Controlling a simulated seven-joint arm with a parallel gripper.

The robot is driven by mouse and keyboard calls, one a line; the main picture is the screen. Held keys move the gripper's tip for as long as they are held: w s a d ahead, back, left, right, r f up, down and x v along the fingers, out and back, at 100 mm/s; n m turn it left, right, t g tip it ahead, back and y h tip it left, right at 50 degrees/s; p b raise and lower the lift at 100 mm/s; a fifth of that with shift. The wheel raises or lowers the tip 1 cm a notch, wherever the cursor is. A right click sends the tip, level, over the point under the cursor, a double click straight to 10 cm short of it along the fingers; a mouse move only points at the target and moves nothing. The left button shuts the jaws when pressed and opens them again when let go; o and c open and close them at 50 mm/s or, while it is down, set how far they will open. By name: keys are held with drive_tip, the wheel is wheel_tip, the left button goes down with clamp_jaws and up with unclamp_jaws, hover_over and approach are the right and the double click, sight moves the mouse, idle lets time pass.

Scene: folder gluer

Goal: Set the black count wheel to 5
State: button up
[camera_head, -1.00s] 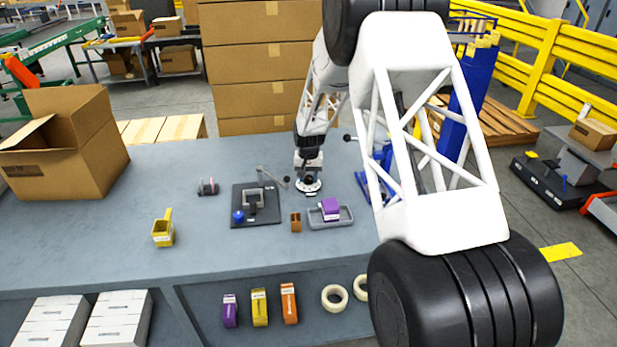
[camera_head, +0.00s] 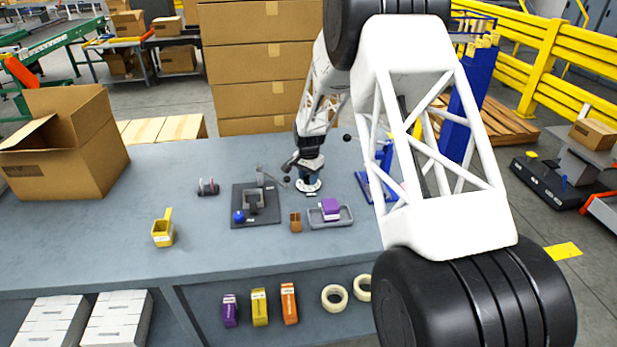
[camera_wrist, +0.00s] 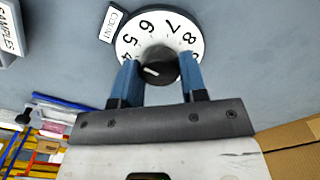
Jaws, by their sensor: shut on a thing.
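The black count wheel (camera_wrist: 157,66) is a round knob with a white pointer mark on a white dial (camera_wrist: 190,25). Black numbers from 4 to 8 show around it in the wrist view; others are hidden by the fingers. The white mark lies on the knob's lower left, roughly towards the side of the 4; its exact reading is unclear. My gripper (camera_wrist: 160,76) has its blue fingers on both sides of the knob, shut on it. In the head view, my gripper (camera_head: 309,177) stands over the white dial (camera_head: 308,188), and the knob is hidden.
A COUNT label (camera_wrist: 110,24) lies beside the dial. A grey tray (camera_head: 340,220) with a purple box stands in front of it. A dark plate (camera_head: 268,218) with a lever fixture and blue knob is to the left. The bench's left middle is mostly clear.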

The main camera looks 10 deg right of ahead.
sight(308, 178)
drive_tip(key=o, duration=0.9)
drive_tip(key=shift+r, duration=0.15)
drive_tip(key=shift+r, duration=3.75)
drive_tip(key=shift+s+r, duration=0.1)
